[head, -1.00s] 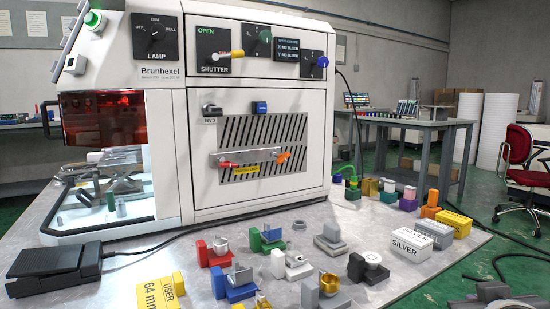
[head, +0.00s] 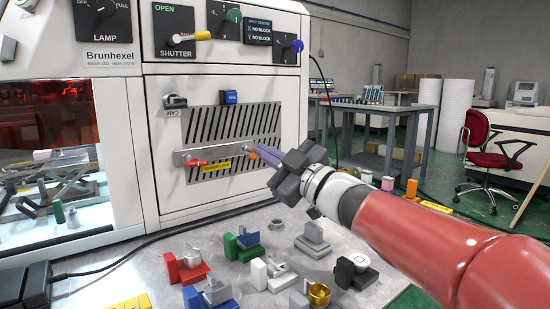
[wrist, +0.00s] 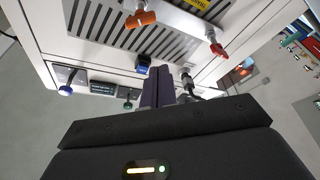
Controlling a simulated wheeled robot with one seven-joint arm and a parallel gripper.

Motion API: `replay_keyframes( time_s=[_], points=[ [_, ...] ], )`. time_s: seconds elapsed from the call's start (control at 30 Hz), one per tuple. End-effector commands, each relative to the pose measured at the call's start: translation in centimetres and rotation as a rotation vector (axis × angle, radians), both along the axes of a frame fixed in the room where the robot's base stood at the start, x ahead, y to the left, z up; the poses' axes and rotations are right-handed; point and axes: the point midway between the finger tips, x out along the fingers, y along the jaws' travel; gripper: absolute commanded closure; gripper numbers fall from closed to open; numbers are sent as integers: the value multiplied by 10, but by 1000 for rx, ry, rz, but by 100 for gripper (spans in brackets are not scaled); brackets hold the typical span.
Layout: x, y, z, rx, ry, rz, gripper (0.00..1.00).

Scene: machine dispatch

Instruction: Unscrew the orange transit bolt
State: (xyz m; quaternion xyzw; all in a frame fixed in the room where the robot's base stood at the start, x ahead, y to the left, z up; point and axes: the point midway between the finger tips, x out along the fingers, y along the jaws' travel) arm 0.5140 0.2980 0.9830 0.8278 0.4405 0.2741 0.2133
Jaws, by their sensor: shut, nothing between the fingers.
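The orange transit bolt (head: 251,152) is at the right end of a metal bar (head: 222,155) on the machine's slotted front panel. In the wrist view the orange bolt (wrist: 139,19) shows as a wing-shaped handle at the top, beyond my fingertips. My gripper (head: 258,151) reaches in from the right, its purple fingers shut and empty. In the head view the tips overlap the bolt's right side; in the wrist view my gripper (wrist: 158,69) shows a gap from it, so I see no grip. A red handle (head: 195,163) sits at the bar's left end.
Several coloured blocks and fixtures stand on the table (head: 150,265) below. The space before the panel's left part is clear.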

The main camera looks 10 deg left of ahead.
Motion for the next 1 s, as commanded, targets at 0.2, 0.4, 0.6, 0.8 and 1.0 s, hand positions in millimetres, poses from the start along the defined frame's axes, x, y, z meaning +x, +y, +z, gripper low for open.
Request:
replay_keyframes(
  time_s=[0.2, 0.4, 0.6, 0.8, 1.0],
  points=[
    [23, 43, 14, 1, 2, 3, 100],
    [39, 43, -3, 0, 5, -4, 100],
    [46, 37, -14, 1, 3, -2, 100],
    [46, 36, -16, 1, 1, -2, 100],
    [46, 36, -16, 1, 0, -2, 100]
  ],
)
